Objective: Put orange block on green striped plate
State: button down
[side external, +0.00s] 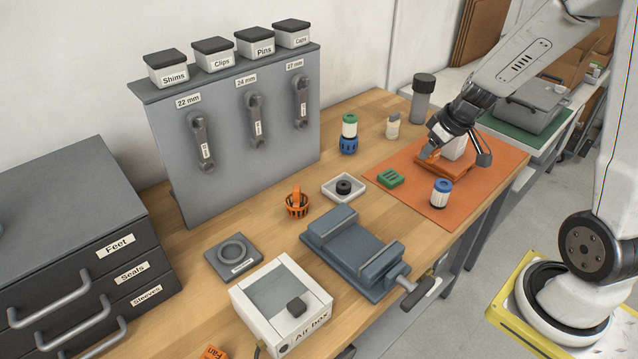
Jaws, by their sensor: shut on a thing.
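The orange block (459,168) is low over the orange mat at the right end of the bench, between the fingers of my gripper (456,154). My gripper is shut on it and partly hides it. A white piece shows above the block between the fingers; I cannot tell what it belongs to. I cannot tell whether the block touches the mat. The small green plate with dark stripes (390,179) lies flat at the mat's left corner, left of my gripper and apart from it. Nothing lies on it.
A white and blue cylinder (441,193) stands on the orange mat (494,170) just in front of my gripper. A white tray (343,189) with a black ring and a grey vise (355,252) are to the left. A dark-capped grey cylinder (422,104) stands behind.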

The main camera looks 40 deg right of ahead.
jog(key=shift+s+a+r, duration=0.1)
jog(key=shift+s+a, duration=0.8)
jog(key=shift+s, duration=0.25)
send_near(388, 174)
jog(key=shift+w+a+f, duration=0.2)
jog(key=shift+w+f, duration=0.6)
jog(key=shift+w+d+f, duration=0.1)
jog(key=shift+w+f, duration=0.25)
jog(key=shift+f, duration=0.05)
jog(key=shift+w+d+f, duration=0.1)
jog(key=shift+w+f, duration=0.15)
jog(key=shift+f, duration=1.6)
jog(key=shift+f, duration=0.15)
